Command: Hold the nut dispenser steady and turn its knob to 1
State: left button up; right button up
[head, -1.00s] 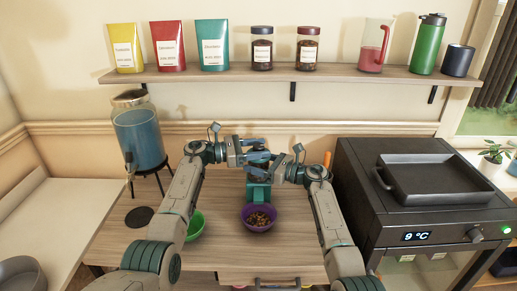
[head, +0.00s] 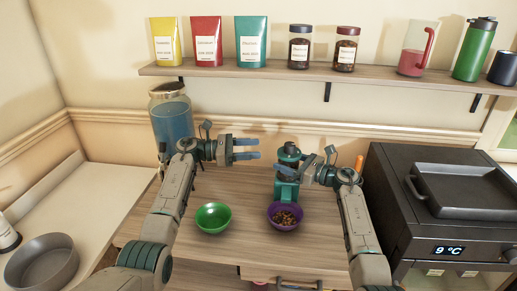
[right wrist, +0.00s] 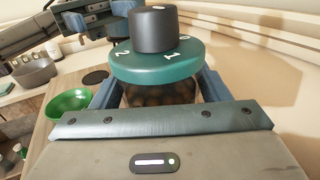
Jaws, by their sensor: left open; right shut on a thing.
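The nut dispenser (head: 287,190) stands on the wooden table, a teal stand with a nut-filled jar and a dark knob on top. In the right wrist view its black knob (right wrist: 153,30) sits on a green dial (right wrist: 150,66) marked 2, 1 and 0. A small white mark shows on the knob's top; which number it points to is hard to tell. My right gripper (head: 303,170) is shut on the dispenser, its blue fingers on both sides of the jar below the dial. My left gripper (head: 259,148) is open and empty, left of the dispenser and apart from it.
A purple bowl (head: 285,224) with nuts sits in front of the dispenser, a green bowl (head: 213,230) to its left. A blue-filled drink jar (head: 172,118) stands behind my left arm. A black oven (head: 430,222) stands at right. A shelf (head: 330,80) runs above.

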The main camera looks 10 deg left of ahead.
jog(key=o, duration=1.7)
jog(key=shift+o, duration=0.2)
